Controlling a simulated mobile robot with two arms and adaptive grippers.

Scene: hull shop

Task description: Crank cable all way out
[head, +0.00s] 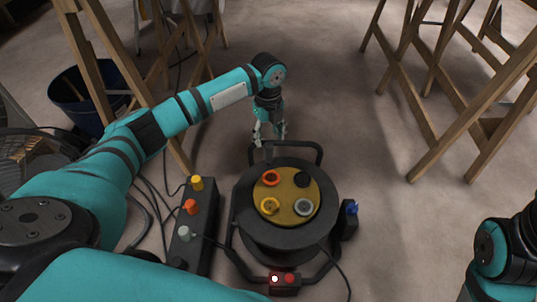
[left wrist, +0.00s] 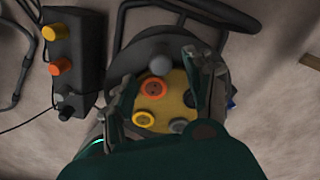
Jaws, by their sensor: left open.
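A black cable reel (head: 243,228) stands on the floor with its round face up. Its yellow centre plate (head: 289,196) carries red, yellow, grey and black sockets. A dark grey knob (left wrist: 160,64), apparently the crank handle, shows near the rim between my left fingers. My left gripper (head: 269,138) is open above the reel's far edge, near its tube handle; it also shows in the left wrist view (left wrist: 160,90). I cannot tell if its fingers touch the knob. A black cable (head: 338,268) runs from the reel's lower right; the amount still wound is hidden. My right gripper is out of view.
A black strip (head: 205,225) with yellow, orange and grey plugs lies left of the reel, with loose cables beside it. A blue bucket (head: 85,98) and wooden trestles stand behind left; more trestles (head: 430,100) stand right. The floor right of the reel is clear.

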